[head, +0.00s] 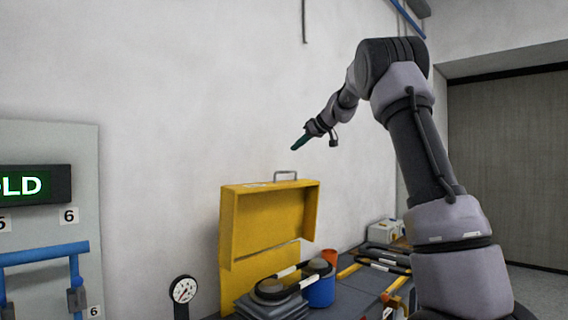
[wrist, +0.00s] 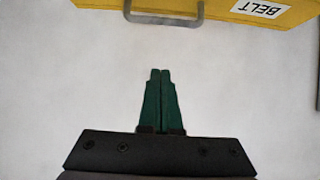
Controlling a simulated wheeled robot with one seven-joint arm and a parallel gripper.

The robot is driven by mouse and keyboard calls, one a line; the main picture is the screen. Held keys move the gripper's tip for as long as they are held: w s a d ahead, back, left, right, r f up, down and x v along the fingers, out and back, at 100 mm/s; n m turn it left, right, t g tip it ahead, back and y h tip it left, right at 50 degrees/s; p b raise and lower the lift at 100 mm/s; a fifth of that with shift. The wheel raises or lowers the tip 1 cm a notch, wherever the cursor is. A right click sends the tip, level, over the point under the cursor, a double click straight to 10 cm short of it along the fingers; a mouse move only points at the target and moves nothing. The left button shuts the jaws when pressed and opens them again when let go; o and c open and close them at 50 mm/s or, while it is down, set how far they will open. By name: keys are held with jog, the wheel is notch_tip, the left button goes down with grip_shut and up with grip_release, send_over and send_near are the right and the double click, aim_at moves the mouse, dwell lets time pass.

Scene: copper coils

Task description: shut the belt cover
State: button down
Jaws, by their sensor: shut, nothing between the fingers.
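The yellow belt cover (head: 270,217) stands raised and open against the wall in the head view, with a grey handle (head: 285,176) on its top edge. In the wrist view the cover's edge (wrist: 215,10) runs along the top, with a label reading BELT and the handle (wrist: 163,18) hanging below it. My gripper (head: 294,148) is above and slightly right of the cover in the head view. Its green fingers (wrist: 160,72) are shut together and empty, apart from the handle. Under the cover, a belt (head: 292,278) runs around pulleys on the bench.
A blue cylinder (head: 320,290) and an orange cup (head: 329,256) stand right of the cover. Yellow and black parts (head: 380,262) lie further right on the bench. A gauge (head: 183,291) stands at left. The wall space around my gripper is free.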

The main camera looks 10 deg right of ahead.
send_over(288, 182)
jog(key=w+a, duration=0.2)
jog(key=f, duration=0.5)
jog(key=shift+a+f, duration=0.15)
jog(key=shift+a, duration=0.05)
jog(key=shift+s+d+f, duration=0.55)
jog(key=shift+s+d, duration=0.1)
jog(key=shift+s, duration=0.25)
jog(key=shift+s+d+f, duration=0.3)
jog(key=shift+s+f, duration=0.15)
jog(key=shift+f, duration=0.15)
jog(key=shift+d, duration=0.1)
